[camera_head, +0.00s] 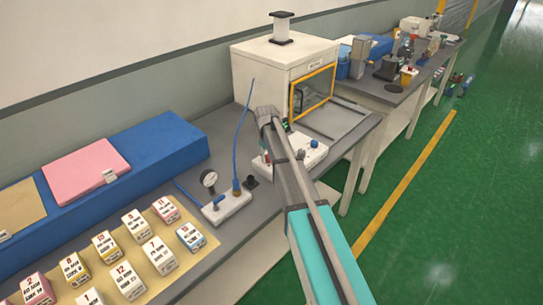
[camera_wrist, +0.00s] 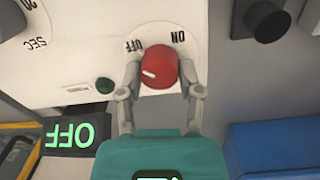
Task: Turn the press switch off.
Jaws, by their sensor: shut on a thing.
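The press switch is a red round knob (camera_wrist: 159,66) on a white panel (camera_wrist: 75,60) in the wrist view. Its white mark lies on the left side of the knob. The dial lettering, upside down here, reads OFF at upper left and ON at upper right. My gripper (camera_wrist: 160,72) is shut on the knob, one finger on each side. A black display (camera_wrist: 72,136) at lower left shows OFF in green, upside down. In the head view my arm reaches over the white control box (camera_head: 312,155); the red knob is mostly hidden there.
A dark green button (camera_wrist: 105,85) and a SEC dial (camera_wrist: 25,22) are left of the knob. A white cabinet (camera_head: 262,75) stands behind the box. A gauge unit (camera_head: 228,206) with blue tubing stands left of my arm. Small labelled boxes (camera_head: 160,255) cover the near bench.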

